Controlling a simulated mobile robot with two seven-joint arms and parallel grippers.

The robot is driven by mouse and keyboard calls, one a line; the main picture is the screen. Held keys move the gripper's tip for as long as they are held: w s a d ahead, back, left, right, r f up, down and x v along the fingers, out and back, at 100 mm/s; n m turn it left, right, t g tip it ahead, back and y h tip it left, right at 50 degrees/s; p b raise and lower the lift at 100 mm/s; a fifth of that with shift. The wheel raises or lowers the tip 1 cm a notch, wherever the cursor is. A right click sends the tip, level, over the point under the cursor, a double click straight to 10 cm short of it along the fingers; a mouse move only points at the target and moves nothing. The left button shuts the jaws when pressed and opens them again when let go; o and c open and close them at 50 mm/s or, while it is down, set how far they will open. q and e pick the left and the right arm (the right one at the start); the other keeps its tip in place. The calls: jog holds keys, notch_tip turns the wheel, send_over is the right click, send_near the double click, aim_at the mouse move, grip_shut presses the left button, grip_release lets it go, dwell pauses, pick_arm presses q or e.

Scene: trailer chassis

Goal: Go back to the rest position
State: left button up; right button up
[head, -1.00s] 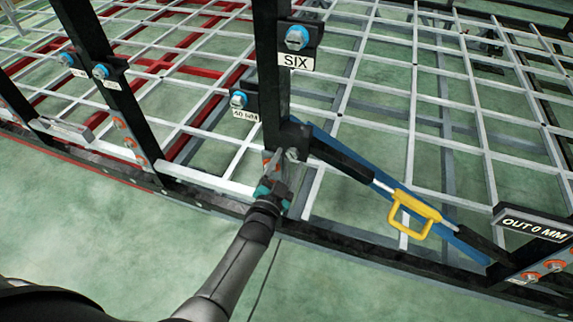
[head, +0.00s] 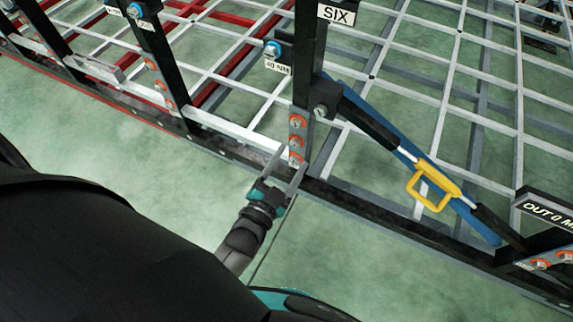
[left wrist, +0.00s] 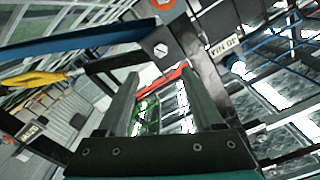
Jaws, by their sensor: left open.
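My left gripper (head: 290,162) is open and empty in the head view, low in front of the foot of the black post (head: 310,60) labelled SIX. Its fingers overlap the lowest orange-ringed bolt (head: 295,159) in the picture; I cannot tell if they touch. In the left wrist view the two fingers (left wrist: 165,85) stand well apart with nothing between them, and a hex bolt head (left wrist: 160,49) on a dark bracket shows beyond them. My right gripper is not in view.
A blue bar and a strut with a yellow handle (head: 432,185) slope down right from the post. A black lower rail (head: 390,228) runs along the white grid frame. A 40 NM label (head: 277,67) is left of the post. Green floor (head: 170,190) is open in front.

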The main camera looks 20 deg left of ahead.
pick_arm(q)
jog(key=shift+s, duration=0.7)
jog(key=s+d+f+n+g+b, duration=0.1)
jog(key=s+f+g+b, duration=0.3)
jog(key=f, duration=0.9)
jog(key=s+f+n+g+b, duration=0.15)
jog(key=s+f+g, duration=0.35)
jog(key=f, duration=0.8)
jog(key=s+a+f+g+b, duration=0.2)
jog(key=s+f+g, duration=0.2)
jog(key=s+f, duration=0.4)
jog(key=s+a+f+n+g+b, duration=0.1)
jog(key=s+f+g, duration=0.3)
jog(key=s+f, duration=0.4)
jog(key=s+a+b, duration=0.1)
jog(key=s, duration=0.4)
jog(key=shift+s+a+y+b, duration=0.25)
jog(key=shift+s+y+b, duration=0.05)
jog(key=shift+s, duration=0.1)
jog(key=shift+n, duration=0.25)
